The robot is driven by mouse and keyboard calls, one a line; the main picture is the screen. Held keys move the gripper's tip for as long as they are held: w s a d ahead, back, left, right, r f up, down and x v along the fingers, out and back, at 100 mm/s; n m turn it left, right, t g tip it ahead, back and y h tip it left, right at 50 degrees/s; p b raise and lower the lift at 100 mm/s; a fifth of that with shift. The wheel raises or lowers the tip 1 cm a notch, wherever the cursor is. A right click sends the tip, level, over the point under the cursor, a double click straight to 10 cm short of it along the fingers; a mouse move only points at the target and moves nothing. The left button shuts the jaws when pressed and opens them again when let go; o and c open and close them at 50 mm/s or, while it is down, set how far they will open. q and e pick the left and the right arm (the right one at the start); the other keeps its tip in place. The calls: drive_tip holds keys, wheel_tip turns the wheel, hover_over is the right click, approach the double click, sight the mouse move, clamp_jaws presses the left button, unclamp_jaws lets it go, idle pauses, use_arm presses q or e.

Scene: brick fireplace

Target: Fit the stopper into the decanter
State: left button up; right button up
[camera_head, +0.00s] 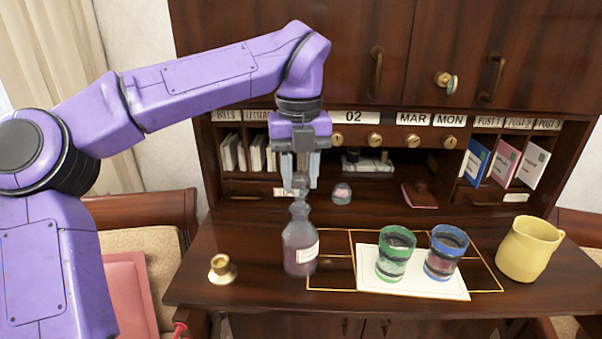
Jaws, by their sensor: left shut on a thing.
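The decanter (300,250) stands upright on the wooden desk, glass with dark purplish contents and a white label. My left gripper (300,182) points straight down directly above its neck. It is shut on the stopper (300,184), a small greyish glass piece between the fingertips. The stopper's lower end is at or just above the decanter's mouth; I cannot tell whether they touch. The fingers partly hide the stopper. My right gripper is not in view.
A brass candle holder (222,268) stands left of the decanter. Green (396,254) and blue (445,252) banded glasses stand on a white sheet (412,288) to the right, with a yellow mug (529,248) beyond. A small glass object (341,193) sits behind. Pigeonholes line the back.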

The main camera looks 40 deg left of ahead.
sight(300, 190)
use_arm(q)
drive_tip(key=shift+f+b, duration=1.65)
drive_tip(key=shift+f, duration=0.2)
drive_tip(key=o, duration=1)
drive_tip(key=shift+r, duration=0.1)
wheel_tip(300, 190, up, 11)
drive_tip(key=shift+f+p, duration=0.2)
drive_tip(key=shift+p, duration=0.75)
